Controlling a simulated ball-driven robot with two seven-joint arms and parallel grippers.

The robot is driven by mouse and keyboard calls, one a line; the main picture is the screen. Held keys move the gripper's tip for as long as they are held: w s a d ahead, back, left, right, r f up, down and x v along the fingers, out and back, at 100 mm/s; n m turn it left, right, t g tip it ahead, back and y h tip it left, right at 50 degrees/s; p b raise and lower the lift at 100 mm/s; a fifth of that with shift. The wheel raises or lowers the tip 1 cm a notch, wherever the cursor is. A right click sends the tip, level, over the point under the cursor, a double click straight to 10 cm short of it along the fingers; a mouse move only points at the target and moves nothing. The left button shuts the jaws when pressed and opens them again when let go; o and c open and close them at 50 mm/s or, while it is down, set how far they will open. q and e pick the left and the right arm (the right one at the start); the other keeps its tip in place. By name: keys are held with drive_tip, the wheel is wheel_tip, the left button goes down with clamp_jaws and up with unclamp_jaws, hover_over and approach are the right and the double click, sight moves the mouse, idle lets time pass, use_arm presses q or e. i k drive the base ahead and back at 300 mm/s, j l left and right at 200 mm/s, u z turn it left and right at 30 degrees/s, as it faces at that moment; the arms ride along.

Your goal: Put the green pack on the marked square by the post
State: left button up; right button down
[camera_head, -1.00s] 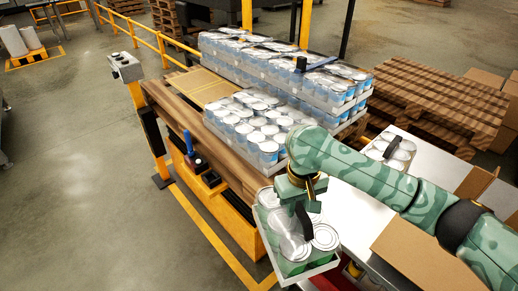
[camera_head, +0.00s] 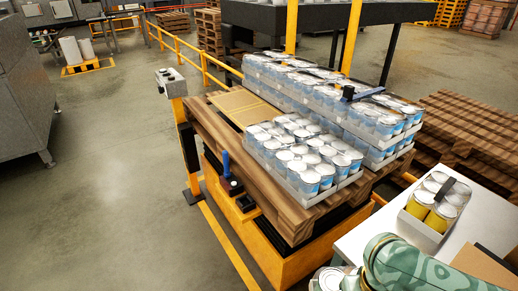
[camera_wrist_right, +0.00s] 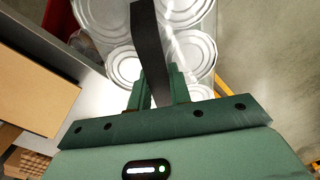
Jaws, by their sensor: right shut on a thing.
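In the wrist view my right gripper (camera_wrist_right: 160,88) is shut on the black strap handle (camera_wrist_right: 150,50) of a can pack (camera_wrist_right: 185,55). The silver lids of several cans show beneath it; the can sides are hidden in that view. In the head view only a corner of the held pack (camera_head: 328,279) shows at the bottom edge, beside my green right arm. My left gripper is out of view.
Blue-and-white can packs (camera_head: 305,155) cover much of the wooden pallet (camera_head: 290,215), stacked higher behind. A pack of yellow cans (camera_head: 437,205) stands on the white table (camera_head: 385,230) at right. A yellow railing (camera_head: 185,55) runs behind. Open floor lies left.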

sight(232, 101)
drive_tip(key=i+j+u, duration=0.65)
drive_tip(key=i+u, duration=0.35)
drive_tip(key=i+j+z, duration=0.1)
drive_tip(key=i, duration=0.3)
drive_tip(key=i+j, duration=0.15)
drive_tip(key=i, duration=0.2)
drive_tip(key=i+j+z, duration=0.15)
drive_tip(key=i, duration=0.25)
drive_tip(key=i+j+z, duration=0.3)
drive_tip(key=i+z, duration=0.2)
drive_tip(key=i+j+z, duration=0.45)
drive_tip(key=j, duration=0.1)
